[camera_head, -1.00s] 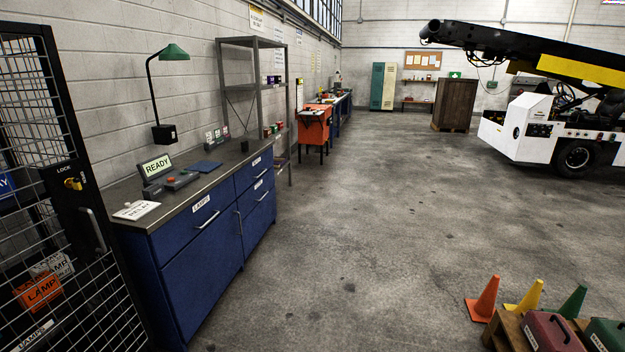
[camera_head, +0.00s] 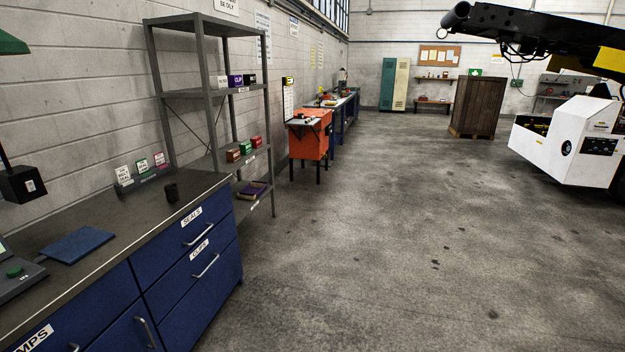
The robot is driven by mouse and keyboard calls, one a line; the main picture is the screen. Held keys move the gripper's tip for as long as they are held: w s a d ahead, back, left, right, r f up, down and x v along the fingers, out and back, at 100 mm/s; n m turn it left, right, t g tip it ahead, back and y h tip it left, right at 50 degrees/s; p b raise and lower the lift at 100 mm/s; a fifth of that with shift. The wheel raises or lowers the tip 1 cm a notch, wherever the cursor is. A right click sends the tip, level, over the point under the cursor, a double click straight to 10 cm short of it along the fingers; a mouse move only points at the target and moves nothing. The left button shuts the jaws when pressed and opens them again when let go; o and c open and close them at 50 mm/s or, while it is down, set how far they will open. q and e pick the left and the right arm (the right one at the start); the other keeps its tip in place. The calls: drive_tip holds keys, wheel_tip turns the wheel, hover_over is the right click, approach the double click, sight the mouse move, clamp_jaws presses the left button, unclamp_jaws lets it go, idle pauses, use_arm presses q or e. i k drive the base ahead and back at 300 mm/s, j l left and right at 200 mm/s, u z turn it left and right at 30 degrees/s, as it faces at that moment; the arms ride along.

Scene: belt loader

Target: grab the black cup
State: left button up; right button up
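A blue flat pad (camera_head: 77,245) and a grey device with a green button (camera_head: 18,277) lie on the cabinet top. A grey shelf rack (camera_head: 205,95) stands just beyond it. An orange cart (camera_head: 309,137) is farther on. The floor (camera_head: 400,250) to the right is clear.

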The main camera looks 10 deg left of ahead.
sight(171, 190)
drive_tip(key=i+u, duration=0.3)
drive_tip(key=i, duration=0.2)
drive_tip(key=i+u, duration=0.3)
drive_tip(key=i, duration=0.15)
drive_tip(key=i+l+u, duration=0.2)
drive_tip(key=i+u, duration=0.15)
drive_tip(key=i+l+u, duration=0.3)
drive_tip(key=i, duration=0.25)
